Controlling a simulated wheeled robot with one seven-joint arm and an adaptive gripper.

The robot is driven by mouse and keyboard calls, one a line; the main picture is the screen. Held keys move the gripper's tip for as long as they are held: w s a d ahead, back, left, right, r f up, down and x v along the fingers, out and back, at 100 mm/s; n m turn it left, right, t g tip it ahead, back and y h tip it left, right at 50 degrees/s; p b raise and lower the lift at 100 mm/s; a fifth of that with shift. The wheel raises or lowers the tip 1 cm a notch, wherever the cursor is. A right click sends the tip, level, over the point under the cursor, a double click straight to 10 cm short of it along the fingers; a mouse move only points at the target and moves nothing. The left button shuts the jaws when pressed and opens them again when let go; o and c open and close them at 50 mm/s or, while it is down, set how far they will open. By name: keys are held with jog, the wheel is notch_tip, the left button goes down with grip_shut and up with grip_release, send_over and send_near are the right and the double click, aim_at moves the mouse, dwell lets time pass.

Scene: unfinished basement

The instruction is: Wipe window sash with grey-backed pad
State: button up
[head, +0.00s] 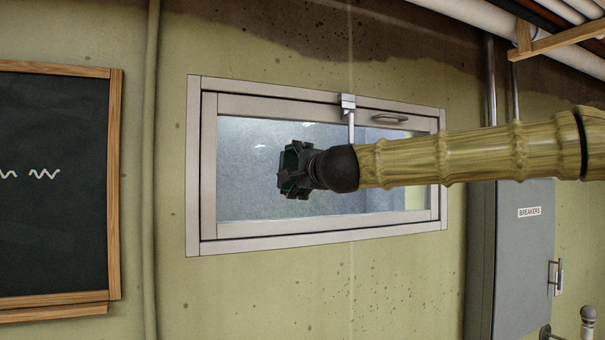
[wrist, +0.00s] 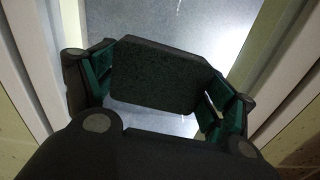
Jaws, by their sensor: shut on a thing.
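The window sash (head: 209,165) is a pale grey frame around a bluish pane, set in an outer frame on the wall and looking shut. My gripper (head: 293,170) is in front of the pane, left of its middle. In the wrist view my gripper (wrist: 160,100) is shut on the dark pad (wrist: 153,78), held between green-lined fingers. The pad's dark speckled face shows; its other face is hidden. Pale frame bars (wrist: 32,75) run along both sides beyond the fingers. I cannot tell whether the pad touches the glass. My arm hides part of the right side of the window.
A latch (head: 348,102) and a handle (head: 390,118) stick out at the sash's top. A chalkboard (head: 55,200) hangs at the left, past a vertical pipe (head: 151,180). A grey breaker box (head: 522,260) stands at the right. Pipes run overhead at the upper right.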

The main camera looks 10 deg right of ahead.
jog(key=shift+s+a, duration=0.15)
jog(key=shift+a, duration=0.05)
jog(key=shift+s+d, duration=0.2)
jog(key=shift+s, duration=0.75)
jog(key=shift+s+d, duration=0.2)
jog(key=shift+s, duration=0.75)
jog(key=shift+s+d, duration=0.2)
jog(key=shift+s, duration=0.75)
jog(key=s, duration=0.3)
jog(key=shift+d, duration=0.3)
jog(key=shift+w, duration=0.1)
